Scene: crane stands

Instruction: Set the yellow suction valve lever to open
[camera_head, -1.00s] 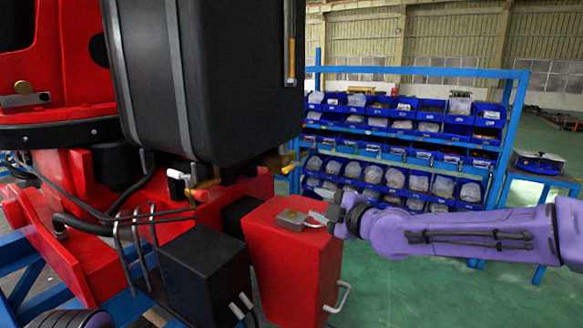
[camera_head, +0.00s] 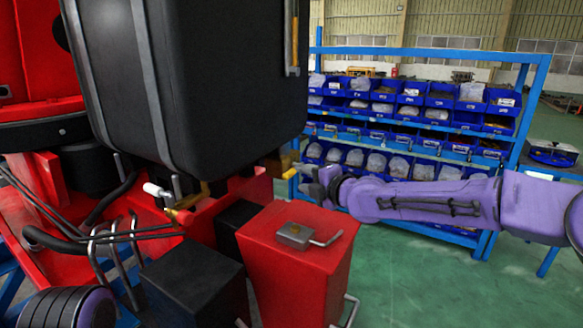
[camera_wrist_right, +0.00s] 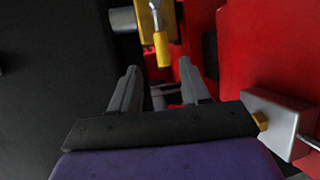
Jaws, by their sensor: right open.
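In the right wrist view a yellow lever (camera_wrist_right: 161,48) hangs beyond the fingertips, next to a grey cylinder. My right gripper (camera_head: 308,178) is behind the red box in the head view, pointing left toward the space under the tank. Its two fingers also show in the right wrist view (camera_wrist_right: 165,85), spread apart with nothing between them. The lever is ahead of the fingers, apart from them. My left gripper is out of view.
The red box (camera_head: 297,262) with a grey latch (camera_head: 296,235) stands close to my right gripper. The black tank (camera_head: 205,80) hangs above the lever. Black hoses and bent metal rods lie left. A blue rack of bins (camera_head: 430,125) stands behind; green floor is free at right.

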